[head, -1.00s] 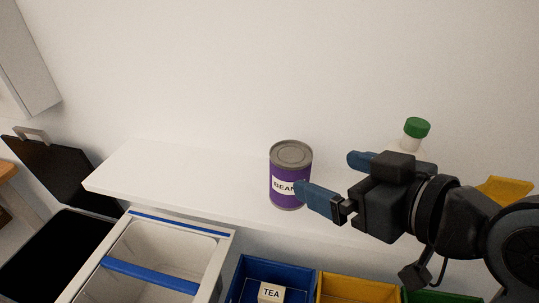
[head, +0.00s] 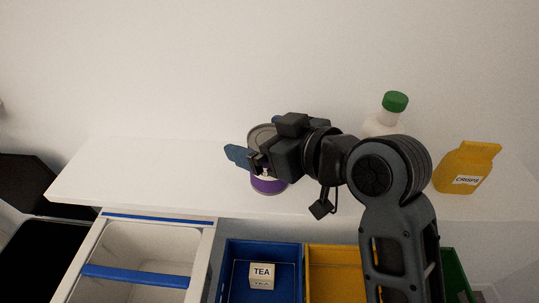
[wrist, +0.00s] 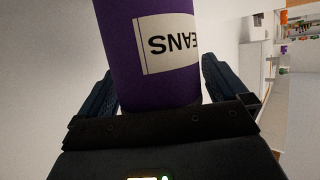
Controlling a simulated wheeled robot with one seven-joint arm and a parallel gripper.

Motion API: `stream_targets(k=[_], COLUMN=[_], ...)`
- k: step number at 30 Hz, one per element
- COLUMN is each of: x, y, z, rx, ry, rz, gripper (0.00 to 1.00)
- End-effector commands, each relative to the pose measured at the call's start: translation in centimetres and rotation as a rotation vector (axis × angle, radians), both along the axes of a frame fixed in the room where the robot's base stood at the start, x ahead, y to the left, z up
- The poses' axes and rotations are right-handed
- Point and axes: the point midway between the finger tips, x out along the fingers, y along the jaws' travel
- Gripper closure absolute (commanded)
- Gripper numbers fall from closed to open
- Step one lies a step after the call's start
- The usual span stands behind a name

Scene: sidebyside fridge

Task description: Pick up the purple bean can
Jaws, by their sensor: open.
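The purple bean can (head: 268,185) stands upright on the white shelf (head: 150,185), mostly hidden behind my gripper in the head view. In the wrist view the can (wrist: 155,80) fills the upper middle, with its white label lettered "EANS" upside down. My gripper (wrist: 155,92) is open, with one blue finger on each side of the can. In the head view my gripper (head: 252,158) reaches in from the right at the can's height. I cannot tell whether either finger touches the can.
A white bottle with a green cap (head: 395,104) and a yellow crisps bag (head: 467,168) stand to the right on the shelf. Below are a blue bin (head: 232,262) holding a tea box (head: 262,276), and a yellow bin (head: 335,252). The shelf's left part is clear.

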Motion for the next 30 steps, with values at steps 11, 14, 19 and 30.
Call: stream_targets(k=[11,14,19,30], x=[0.05,0.05,0.05,0.06], y=[0.07,0.06,0.06,0.06], z=[-0.08,-0.08,-0.08,0.13], rx=[0.000,0.000,0.000,0.000], ry=[0.000,0.000,0.000,-0.001], rz=[0.000,0.000,0.000,0.000], gripper=[0.14,0.24,0.40,0.53])
